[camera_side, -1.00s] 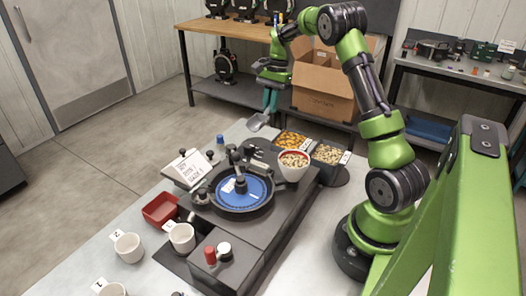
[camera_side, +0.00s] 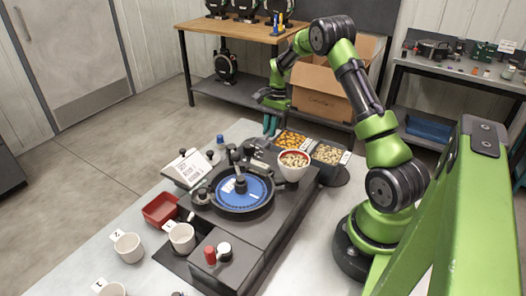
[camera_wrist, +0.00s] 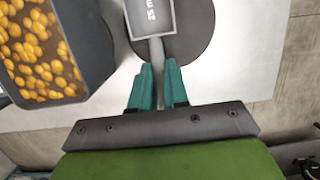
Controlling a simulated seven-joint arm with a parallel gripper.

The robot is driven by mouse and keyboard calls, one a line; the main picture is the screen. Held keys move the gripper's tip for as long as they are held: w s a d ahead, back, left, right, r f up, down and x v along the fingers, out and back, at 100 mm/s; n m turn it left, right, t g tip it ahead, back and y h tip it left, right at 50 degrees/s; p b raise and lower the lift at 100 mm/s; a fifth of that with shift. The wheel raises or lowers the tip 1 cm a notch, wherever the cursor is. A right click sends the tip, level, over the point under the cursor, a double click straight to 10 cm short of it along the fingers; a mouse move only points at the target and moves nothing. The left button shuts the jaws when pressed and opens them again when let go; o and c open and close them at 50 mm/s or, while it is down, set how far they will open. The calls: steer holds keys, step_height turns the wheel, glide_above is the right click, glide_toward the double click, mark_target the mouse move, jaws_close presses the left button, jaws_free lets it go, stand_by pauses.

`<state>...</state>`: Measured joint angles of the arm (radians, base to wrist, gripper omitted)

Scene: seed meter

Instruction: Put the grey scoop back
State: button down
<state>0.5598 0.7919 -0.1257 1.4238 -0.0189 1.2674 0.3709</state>
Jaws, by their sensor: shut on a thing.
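The grey scoop (camera_wrist: 157,50) shows in the wrist view, with its handle between my teal fingertips and its marked bowl at the top edge. My gripper (camera_wrist: 158,88) is shut on the handle; it also shows in the side view (camera_side: 270,126), low at the far end of the bench beside the seed bins. Under the scoop in the wrist view is a dark round pad (camera_wrist: 196,40). I cannot tell whether the scoop touches the pad. In the side view the scoop is mostly hidden among dark parts.
A bin of yellow seeds (camera_wrist: 42,50) stands close left of my gripper in the wrist view. The seed meter with its blue plate (camera_side: 258,190), a bowl of seeds (camera_side: 293,165) and a bin of pale seeds (camera_side: 327,154) stand nearby. White cups (camera_side: 128,246) are at the front left.

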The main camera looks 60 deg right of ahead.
steer(key=c, duration=1.1)
jaws_free()
steer(key=shift+f, duration=0.1)
steer(key=v, duration=1.2)
steer(key=a+r+n+t, duration=0.1)
steer(key=a+r+n, duration=0.2)
steer(key=a+r, duration=0.5)
steer(key=s+a+n+t, duration=0.2)
steer(key=s+a, duration=0.3)
steer(key=a, duration=0.3)
steer(key=s+a+r+n+t, duration=0.1)
steer(key=s+a+n+t, duration=0.1)
steer(key=s+a+n, duration=0.3)
steer(key=s+a+r+n+t, duration=0.1)
steer(key=s+a+n, duration=0.2)
steer(key=s+a, duration=0.4)
steer(key=shift+a+r+n+t+h, duration=0.1)
steer(key=shift+a+n+t+h, duration=0.1)
steer(key=shift+a, duration=0.75)
steer(key=shift+a+r+n+t+h, duration=0.1)
steer(key=shift+a+n+t+h, duration=0.1)
steer(key=shift+a, duration=0.75)
